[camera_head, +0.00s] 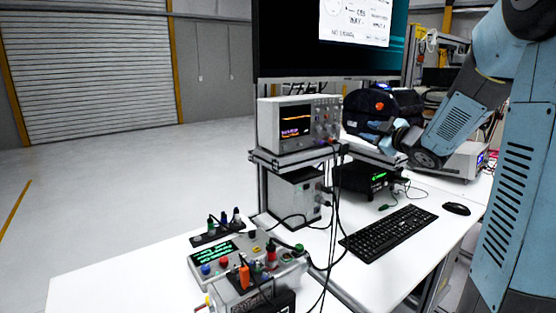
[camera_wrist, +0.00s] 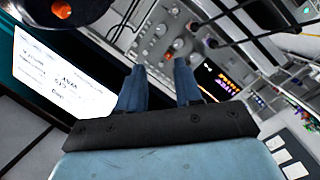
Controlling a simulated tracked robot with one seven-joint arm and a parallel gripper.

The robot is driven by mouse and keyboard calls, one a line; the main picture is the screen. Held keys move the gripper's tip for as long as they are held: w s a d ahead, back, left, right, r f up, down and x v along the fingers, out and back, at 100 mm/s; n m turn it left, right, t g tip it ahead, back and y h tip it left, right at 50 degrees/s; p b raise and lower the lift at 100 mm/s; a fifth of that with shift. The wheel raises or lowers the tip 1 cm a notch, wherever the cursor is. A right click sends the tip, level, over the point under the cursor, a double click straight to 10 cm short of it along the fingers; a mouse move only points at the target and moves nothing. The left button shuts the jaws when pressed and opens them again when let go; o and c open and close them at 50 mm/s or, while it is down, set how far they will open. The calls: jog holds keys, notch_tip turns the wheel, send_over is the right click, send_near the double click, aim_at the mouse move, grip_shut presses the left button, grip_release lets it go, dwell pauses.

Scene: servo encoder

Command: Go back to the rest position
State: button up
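My arm comes in from the right in the head view. My gripper (camera_head: 378,132) is above the instrument shelf, in front of the black bag (camera_head: 400,104) and to the right of the oscilloscope (camera_head: 298,122). In the wrist view, the two blue fingers of my gripper (camera_wrist: 158,72) stand apart with nothing between them. The oscilloscope's knobs and lit screen (camera_wrist: 215,80) show beyond the fingertips. I cannot tell the exact gap to the oscilloscope.
A monitor (camera_head: 322,60) hangs above the shelf. A keyboard (camera_head: 388,232) and mouse (camera_head: 456,208) lie on the desk. A control box (camera_head: 222,262) with buttons and cables stands at the front. Cables hang at the shelf's edge. Open floor (camera_head: 110,190) lies left.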

jog(key=s+a+f+m+g+h, duration=0.2)
jog(key=s+m+g, duration=0.1)
jog(key=s, duration=0.8)
jog(key=s+a+f+m+g+h, duration=0.2)
jog(key=s+m+g, duration=0.2)
jog(key=s, duration=0.8)
jog(key=s+a+f+m+g+h, duration=0.1)
jog(key=s+m, duration=0.5)
jog(key=s, duration=0.6)
jog(key=shift+a+f+m+g+h, duration=0.35)
jog(key=shift+a+g+h, duration=0.25)
jog(key=shift+a+g, duration=0.55)
jog(key=shift+d, duration=0.15)
